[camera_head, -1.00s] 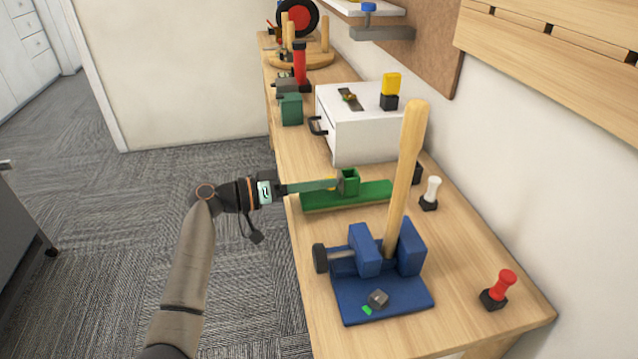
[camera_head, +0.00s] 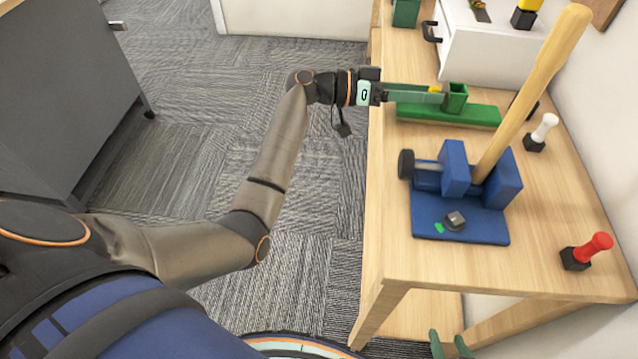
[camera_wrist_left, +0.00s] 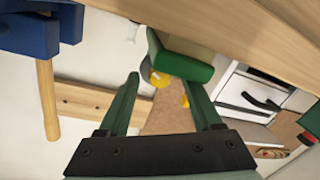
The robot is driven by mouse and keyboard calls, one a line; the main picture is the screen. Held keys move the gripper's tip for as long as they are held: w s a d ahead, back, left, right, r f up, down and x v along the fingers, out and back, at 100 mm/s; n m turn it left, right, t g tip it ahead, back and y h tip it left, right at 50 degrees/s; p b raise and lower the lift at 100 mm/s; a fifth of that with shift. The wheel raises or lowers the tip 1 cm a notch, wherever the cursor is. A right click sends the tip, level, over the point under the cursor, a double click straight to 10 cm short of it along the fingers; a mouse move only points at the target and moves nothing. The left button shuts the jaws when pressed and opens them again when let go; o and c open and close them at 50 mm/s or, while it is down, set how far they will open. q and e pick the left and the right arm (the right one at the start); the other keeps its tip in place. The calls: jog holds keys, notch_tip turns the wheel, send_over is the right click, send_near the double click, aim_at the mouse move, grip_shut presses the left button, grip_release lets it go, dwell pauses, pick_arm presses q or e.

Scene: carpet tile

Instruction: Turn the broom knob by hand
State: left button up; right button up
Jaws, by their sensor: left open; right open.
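The broom holder (camera_head: 463,222) is a blue base with two upright blue blocks. A pale wooden broom handle (camera_head: 530,95) leans up between the blocks. A black round knob (camera_head: 406,165) on a grey shaft sticks out on the holder's left side. The holder's blue block (camera_wrist_left: 30,35) and the handle (camera_wrist_left: 47,100) show at the left of the left wrist view. My left gripper (camera_head: 437,94) is open beside a green box piece, beyond the knob and apart from it; its green fingers (camera_wrist_left: 161,80) show spread. My right gripper (camera_head: 450,345) shows only green fingertips, apart, below the table edge.
A green board (camera_head: 455,115) with an upright green box (camera_head: 456,97) lies behind the holder. A white cabinet (camera_head: 480,50) stands further back. A white-handled knob (camera_head: 543,130) and a red-handled knob (camera_head: 592,248) stand to the right. The table's front left is clear.

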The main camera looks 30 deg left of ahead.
pick_arm(q)
jog(key=m+b, duration=0.1)
jog(key=m, duration=0.3)
jog(key=shift+t, duration=0.3)
jog(key=v, duration=1.2)
notch_tip(320, 180, down, 14)
jog(key=s+n+y+p, duration=0.3)
jog(key=n+y+p, duration=0.2)
jog(key=n+y, duration=0.15)
jog(key=s+f+n+y+p, duration=0.2)
jog(key=s+f+y+p, duration=0.3)
jog(key=s, duration=0.7)
notch_tip(320, 180, down, 2)
jog(key=shift+f+n+y+p, duration=0.15)
jog(key=shift+n+y+p, duration=0.2)
jog(key=shift+p, duration=0.6)
jog(key=shift+s, duration=0.1)
